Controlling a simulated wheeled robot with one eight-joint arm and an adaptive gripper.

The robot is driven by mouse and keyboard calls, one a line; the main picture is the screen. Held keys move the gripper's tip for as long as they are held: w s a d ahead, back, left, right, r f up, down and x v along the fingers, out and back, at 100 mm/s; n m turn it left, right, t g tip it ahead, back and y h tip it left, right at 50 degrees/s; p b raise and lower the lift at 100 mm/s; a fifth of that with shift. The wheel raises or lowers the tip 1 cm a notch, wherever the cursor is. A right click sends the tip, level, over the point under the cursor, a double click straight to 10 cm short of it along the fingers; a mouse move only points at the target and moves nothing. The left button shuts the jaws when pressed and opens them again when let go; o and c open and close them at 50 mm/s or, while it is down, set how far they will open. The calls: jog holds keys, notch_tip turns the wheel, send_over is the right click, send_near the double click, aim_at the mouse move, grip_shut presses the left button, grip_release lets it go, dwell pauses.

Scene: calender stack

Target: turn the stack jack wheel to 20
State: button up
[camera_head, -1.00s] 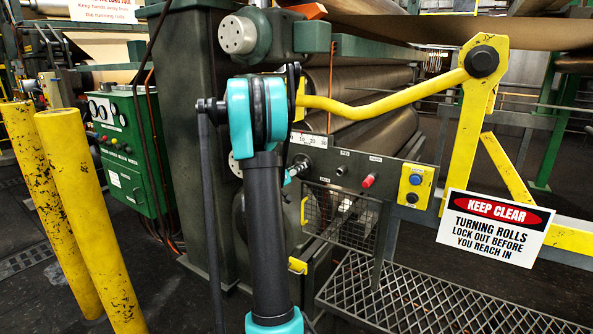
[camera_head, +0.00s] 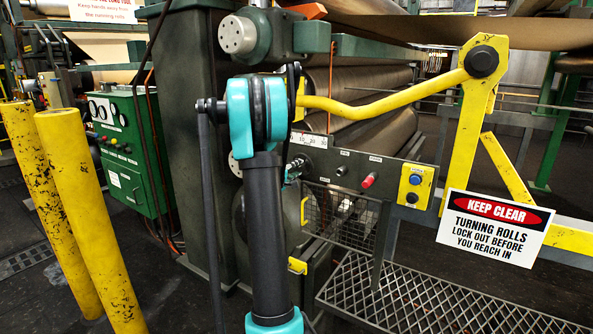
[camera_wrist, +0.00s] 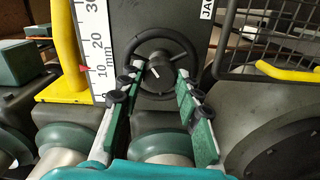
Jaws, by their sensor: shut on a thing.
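The stack jack wheel (camera_wrist: 146,39) is a black handwheel with a round hub, in the upper middle of the wrist view. My gripper (camera_wrist: 160,70) has its two green-and-grey fingers at the wheel, one on each side of the hub, and is shut on it. The fingers cover part of the rim. A white scale (camera_wrist: 97,40) left of the wheel reads 10 mm, 20 and 30 going up. A small red mark shows at its left edge near the 10. In the head view the scale (camera_head: 309,140) shows above the wheel, which my arm and gripper mostly hide.
A yellow bar (camera_wrist: 66,45) stands close left of the scale. In the head view, a red button (camera_head: 368,180) and a yellow switch box (camera_head: 415,187) sit right of the wheel, above a grating (camera_head: 440,300).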

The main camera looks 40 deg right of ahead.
jog(key=n, duration=0.4)
jog(key=shift+n, duration=0.3)
jog(key=n, duration=0.4)
jog(key=shift+n, duration=0.3)
jog(key=n, duration=0.4)
jog(key=shift+n, duration=0.3)
jog(key=n, duration=1.3)
jog(key=shift+n, duration=0.3)
jog(key=n, duration=0.4)
jog(key=shift+n, duration=2.1)
